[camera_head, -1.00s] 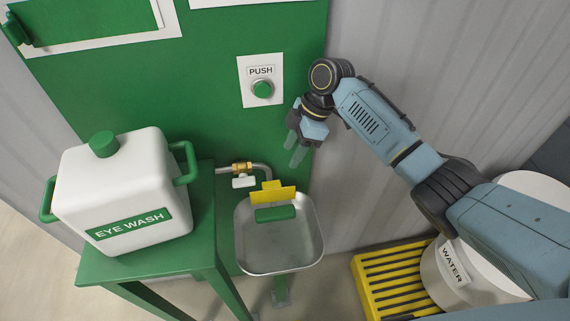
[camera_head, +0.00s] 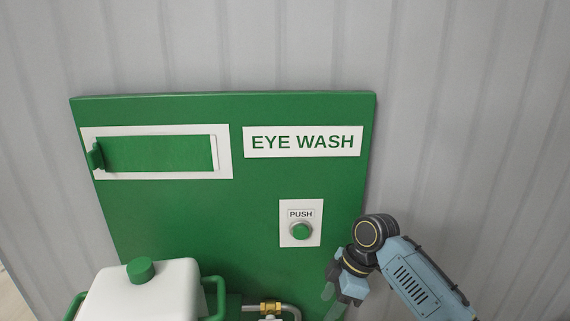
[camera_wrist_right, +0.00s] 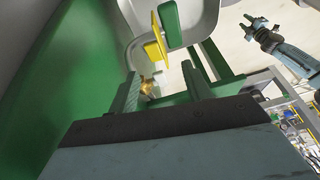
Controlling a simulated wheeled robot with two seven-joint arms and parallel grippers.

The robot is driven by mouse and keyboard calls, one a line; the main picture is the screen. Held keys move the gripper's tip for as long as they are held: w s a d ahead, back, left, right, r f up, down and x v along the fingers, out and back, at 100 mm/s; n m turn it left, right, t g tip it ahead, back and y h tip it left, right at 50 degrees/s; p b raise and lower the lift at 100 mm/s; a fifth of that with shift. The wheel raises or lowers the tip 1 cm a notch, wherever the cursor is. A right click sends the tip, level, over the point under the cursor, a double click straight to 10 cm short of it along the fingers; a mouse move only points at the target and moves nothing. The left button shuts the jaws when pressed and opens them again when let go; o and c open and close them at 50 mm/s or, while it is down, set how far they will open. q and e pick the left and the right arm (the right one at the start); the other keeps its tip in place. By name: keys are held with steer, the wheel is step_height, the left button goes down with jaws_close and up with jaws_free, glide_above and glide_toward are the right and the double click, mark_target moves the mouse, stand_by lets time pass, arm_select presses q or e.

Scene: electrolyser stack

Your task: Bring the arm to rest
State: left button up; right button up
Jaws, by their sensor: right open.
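My right arm comes in from the lower right in the head view. Its gripper (camera_head: 331,301) hangs empty below and right of the green PUSH button (camera_head: 301,231), in front of the green panel (camera_head: 190,225) and apart from the button. In the right wrist view the fingers of this gripper (camera_wrist_right: 160,88) stand apart with nothing held between them. My left gripper (camera_wrist_right: 250,22) shows small at the upper right of that view, with its arm; its opening is too small to judge. It is outside the head view.
A white eye-wash tank (camera_head: 145,295) with a green cap stands at the lower left. A brass valve (camera_head: 268,308) and pipe show at the bottom edge. A metal basin (camera_wrist_right: 195,20) with a yellow paddle (camera_wrist_right: 155,42) is close to the right gripper in the wrist view. Grey wall surrounds the panel.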

steer(key=s+f+m+t, duration=0.2)
steer(key=s+f+m, duration=0.55)
steer(key=s, duration=0.65)
steer(key=s+d+m+t+h, duration=0.2)
steer(key=s+d+m+h, duration=0.2)
steer(key=s+d+m, duration=0.65)
steer(key=s+f+n+g+b, duration=0.1)
steer(key=s+f+n+b, duration=0.15)
steer(key=f, duration=1.05)
steer(key=s+f+n+b, duration=0.1)
steer(key=s+f, duration=0.2)
steer(key=f, duration=1.1)
steer(key=s+d+f+g+b, duration=0.1)
steer(key=s+d+f+b, duration=0.2)
steer(key=s+f, duration=1.3)
step_height(320, 180, down, 3)
steer(key=shift+s+r, duration=0.1)
steer(key=shift+s, duration=0.25)
